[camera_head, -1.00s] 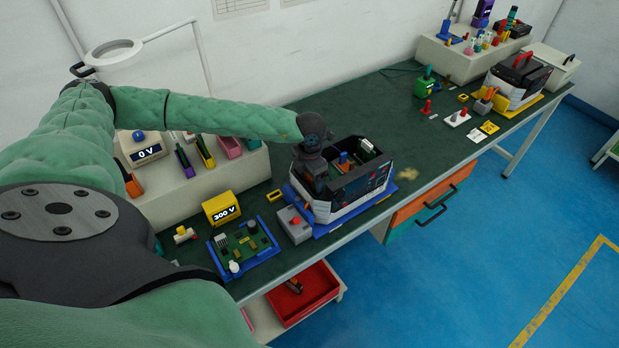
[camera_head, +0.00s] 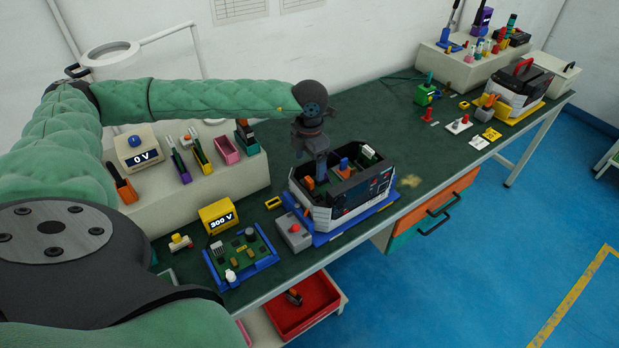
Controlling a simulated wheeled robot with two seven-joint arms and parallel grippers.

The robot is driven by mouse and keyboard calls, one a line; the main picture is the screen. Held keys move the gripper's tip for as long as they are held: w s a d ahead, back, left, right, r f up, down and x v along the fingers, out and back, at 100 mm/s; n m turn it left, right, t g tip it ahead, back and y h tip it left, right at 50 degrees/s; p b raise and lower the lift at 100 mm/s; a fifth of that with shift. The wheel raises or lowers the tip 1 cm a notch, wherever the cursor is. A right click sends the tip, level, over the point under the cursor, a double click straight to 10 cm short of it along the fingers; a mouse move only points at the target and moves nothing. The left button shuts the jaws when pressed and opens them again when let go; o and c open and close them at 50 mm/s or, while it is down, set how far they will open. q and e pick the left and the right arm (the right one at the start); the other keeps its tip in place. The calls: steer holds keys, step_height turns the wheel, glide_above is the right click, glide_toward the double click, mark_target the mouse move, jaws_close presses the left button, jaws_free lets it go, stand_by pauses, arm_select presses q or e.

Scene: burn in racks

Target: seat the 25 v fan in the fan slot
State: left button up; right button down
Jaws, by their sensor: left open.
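My left gripper (camera_head: 321,174) points down into the left part of an open-topped dark equipment case (camera_head: 347,204) on a blue base. It is open, but its fingertips are small and partly hidden by the case wall. Inside the case I see a green board, an orange part (camera_head: 308,183) beside the gripper and a blue part (camera_head: 344,164). I cannot make out which part is the 25 V fan, nor pick out the fan slot; the gripper and the walls hide some of the interior. My right gripper is not in view.
A grey box with a red button (camera_head: 294,231) stands left of the case. A green circuit board (camera_head: 240,257) in a blue tray and a yellow 300 V meter (camera_head: 217,216) are further left. Behind is a shelf with a 0 V meter (camera_head: 139,149). Another case (camera_head: 519,82) stands far right.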

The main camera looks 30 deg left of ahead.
arm_select(q)
steer(key=shift+r+b, duration=0.35)
steer(key=shift+r, duration=1.05)
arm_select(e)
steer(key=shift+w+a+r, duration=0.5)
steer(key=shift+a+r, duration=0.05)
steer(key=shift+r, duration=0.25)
